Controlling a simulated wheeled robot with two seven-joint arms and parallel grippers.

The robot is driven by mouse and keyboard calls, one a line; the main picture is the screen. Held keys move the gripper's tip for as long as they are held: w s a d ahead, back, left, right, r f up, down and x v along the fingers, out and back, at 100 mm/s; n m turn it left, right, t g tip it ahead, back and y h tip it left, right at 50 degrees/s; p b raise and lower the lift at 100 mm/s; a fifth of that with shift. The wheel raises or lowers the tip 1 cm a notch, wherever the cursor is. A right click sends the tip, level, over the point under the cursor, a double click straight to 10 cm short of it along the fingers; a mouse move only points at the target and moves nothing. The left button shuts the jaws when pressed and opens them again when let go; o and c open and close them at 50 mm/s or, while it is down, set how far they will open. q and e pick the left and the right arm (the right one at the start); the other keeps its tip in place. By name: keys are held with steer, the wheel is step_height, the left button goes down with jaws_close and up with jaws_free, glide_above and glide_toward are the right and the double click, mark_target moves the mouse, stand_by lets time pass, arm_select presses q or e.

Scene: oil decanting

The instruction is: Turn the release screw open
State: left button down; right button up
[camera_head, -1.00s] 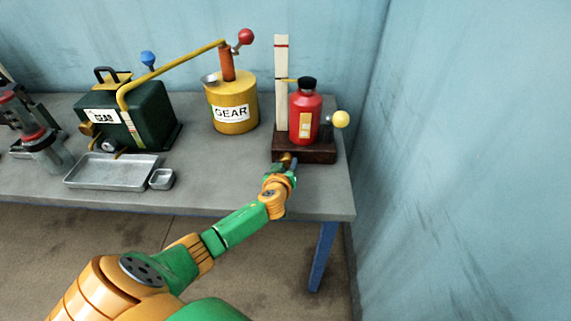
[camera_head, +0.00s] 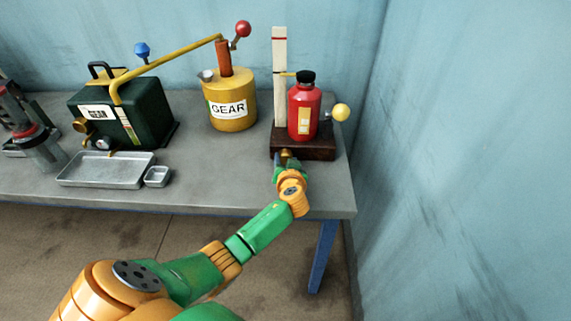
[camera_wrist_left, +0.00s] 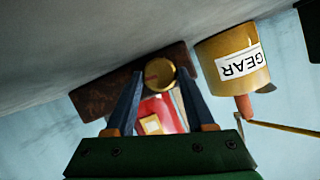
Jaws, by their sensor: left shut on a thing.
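The release screw appears as a round brass knob (camera_wrist_left: 160,73) with a red mark on its face, at the front of a dark wooden base (camera_head: 318,152). The knob also shows in the head view (camera_head: 287,154). My left gripper (camera_head: 284,160) is at the knob, and its fingers are shut on it. In the left wrist view the two blue-grey fingers of the gripper (camera_wrist_left: 161,80) stand on either side of the knob. A red bottle (camera_head: 304,108) with a black cap stands upright on the base. My right gripper is not in view.
A white post (camera_head: 280,75) and a yellow ball (camera_head: 341,112) are beside the bottle. A yellow GEAR can (camera_head: 230,90), a dark green GEAR box (camera_head: 130,115), a metal tray (camera_head: 105,168) and a small dish (camera_head: 157,177) stand left. The wall is close on the right.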

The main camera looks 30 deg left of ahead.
arm_select(q)
steer(key=shift+d+f+m+g+y+b, duration=0.1)
steer(key=shift+m+g+y+b, duration=0.2)
steer(key=shift+m+y+b, duration=0.4)
steer(key=shift+w+m, duration=0.1)
steer(key=shift+m, duration=0.2)
steer(key=shift+c, duration=1.3)
jaws_free()
